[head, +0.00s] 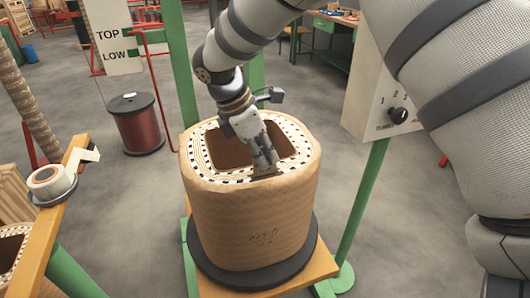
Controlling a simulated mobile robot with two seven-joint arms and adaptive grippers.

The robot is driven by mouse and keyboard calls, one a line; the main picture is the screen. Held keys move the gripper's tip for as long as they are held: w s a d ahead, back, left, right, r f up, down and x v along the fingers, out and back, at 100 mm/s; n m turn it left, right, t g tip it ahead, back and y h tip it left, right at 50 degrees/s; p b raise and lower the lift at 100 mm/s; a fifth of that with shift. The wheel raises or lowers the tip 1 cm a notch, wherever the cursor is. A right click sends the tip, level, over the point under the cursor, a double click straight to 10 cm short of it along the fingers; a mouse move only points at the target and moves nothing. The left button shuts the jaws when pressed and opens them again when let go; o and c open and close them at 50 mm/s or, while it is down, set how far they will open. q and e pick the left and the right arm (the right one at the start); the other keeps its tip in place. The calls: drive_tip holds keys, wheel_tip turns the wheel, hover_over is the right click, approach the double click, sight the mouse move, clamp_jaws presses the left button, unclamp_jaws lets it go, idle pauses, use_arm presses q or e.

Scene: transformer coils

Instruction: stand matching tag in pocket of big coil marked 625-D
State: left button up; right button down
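The big coil (250,215) is wrapped in tan paper, with a dark square opening in its top and a ring of black-and-white marks around it. Faint handwriting on its front looks like 625-D. My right gripper (265,172) points down at the front rim of the coil's top, its fingertips close together beside a small dark patch at the rim. I cannot tell whether that patch is a pocket or a tag, or whether the fingers hold anything. No tag shows clearly. My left gripper is not in view.
The coil stands on a dark round base (205,265) on an orange board (325,262). A tape roll (48,180) sits on an orange beam at left. A red wire spool (137,125) stands on the floor. A panel with a knob (398,115) stands at right.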

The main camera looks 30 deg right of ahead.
drive_tip(key=c, duration=1.7)
unclamp_jaws()
drive_tip(key=v, duration=1.2)
